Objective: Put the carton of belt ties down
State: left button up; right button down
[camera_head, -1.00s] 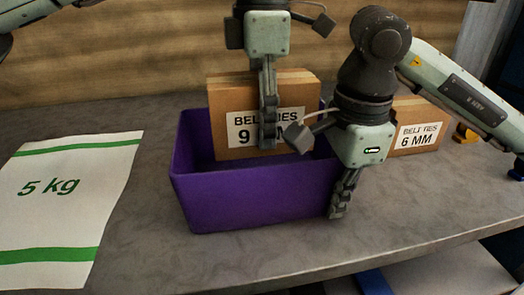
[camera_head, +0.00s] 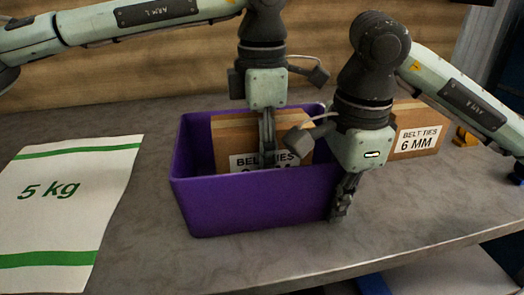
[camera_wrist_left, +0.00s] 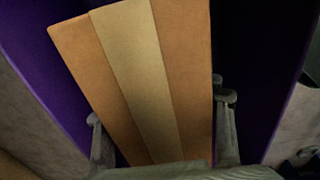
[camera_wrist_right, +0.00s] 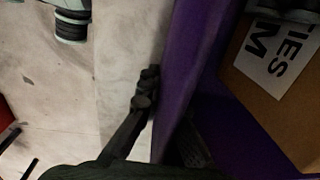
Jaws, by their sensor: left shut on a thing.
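A brown carton of belt ties (camera_head: 225,135) stands inside a purple bin (camera_head: 255,208), its lower part and the lower line of its label hidden by the front wall. In the left wrist view its taped top (camera_wrist_left: 135,60) lies between my two fingers. My left gripper (camera_head: 267,163) points down and is shut on this carton. I cannot tell whether the carton touches the bin floor. My right gripper (camera_head: 342,208) is at the bin's right wall; in the right wrist view one finger is outside the purple wall (camera_wrist_right: 185,70) and a dark finger shows inside, closed on it.
A second carton, labelled 6 MM (camera_head: 418,140), stands on the grey table (camera_head: 130,240) behind my right arm. A flat white 5 kg sack (camera_head: 65,200) lies at the left. Bare table lies between sack and bin and in front of the bin.

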pick_arm(q)
jog(key=o, duration=1.5)
jog(key=shift+f, duration=0.1)
jog(key=shift+o, duration=0.2)
notch_tip(320, 180, up, 13)
jog(key=shift+r, duration=0.15)
pick_arm(e)
jog(key=c, duration=1.6)
grip_release()
jog(key=shift+c, duration=0.2)
